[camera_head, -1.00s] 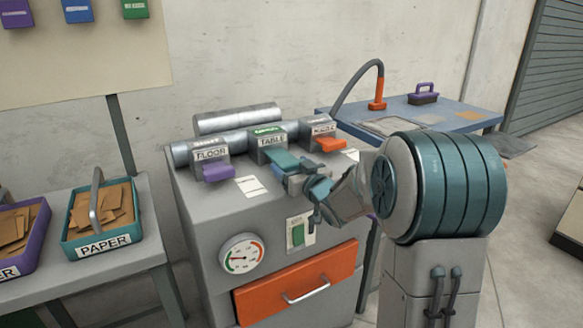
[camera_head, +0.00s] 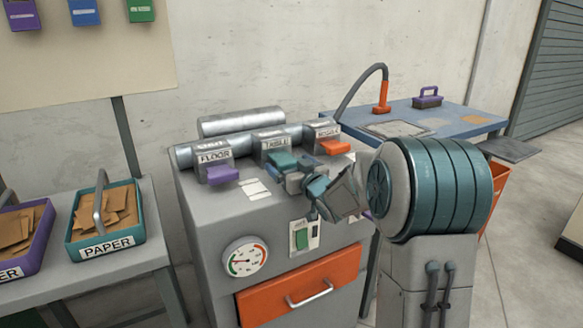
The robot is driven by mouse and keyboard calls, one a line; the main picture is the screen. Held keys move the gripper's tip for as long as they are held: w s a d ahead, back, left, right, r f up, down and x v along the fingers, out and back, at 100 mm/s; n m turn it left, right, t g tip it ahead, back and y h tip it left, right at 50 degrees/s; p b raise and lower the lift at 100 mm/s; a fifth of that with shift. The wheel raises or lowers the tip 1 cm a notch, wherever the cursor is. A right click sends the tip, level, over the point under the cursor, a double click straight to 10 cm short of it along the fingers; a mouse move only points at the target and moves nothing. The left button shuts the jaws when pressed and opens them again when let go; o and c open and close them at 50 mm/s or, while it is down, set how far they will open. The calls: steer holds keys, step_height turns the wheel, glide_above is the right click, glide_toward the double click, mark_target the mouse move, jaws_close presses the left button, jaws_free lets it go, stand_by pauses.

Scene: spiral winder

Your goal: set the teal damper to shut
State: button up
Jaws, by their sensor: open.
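The teal damper (camera_head: 281,160) is the middle of three slide handles on the grey machine's top. It sticks out of a grey housing marked TABLE (camera_head: 275,143), whose top strip looks pale, its word too small to read surely. My gripper (camera_head: 294,176) is open at the front end of the teal damper, reaching in from the right. Its fingers hide part of the handle's front, and I cannot tell whether they touch it.
A purple damper (camera_head: 222,173) marked FLOOR sits on the left, and an orange damper (camera_head: 335,147) on the right, close to my gripper. The machine's front has a gauge (camera_head: 245,257), a green switch (camera_head: 302,239) and an orange drawer (camera_head: 300,290).

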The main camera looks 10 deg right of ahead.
steer(key=p+v, duration=0.2)
steer(key=v, duration=1.2)
steer(key=shift+w, duration=0.1)
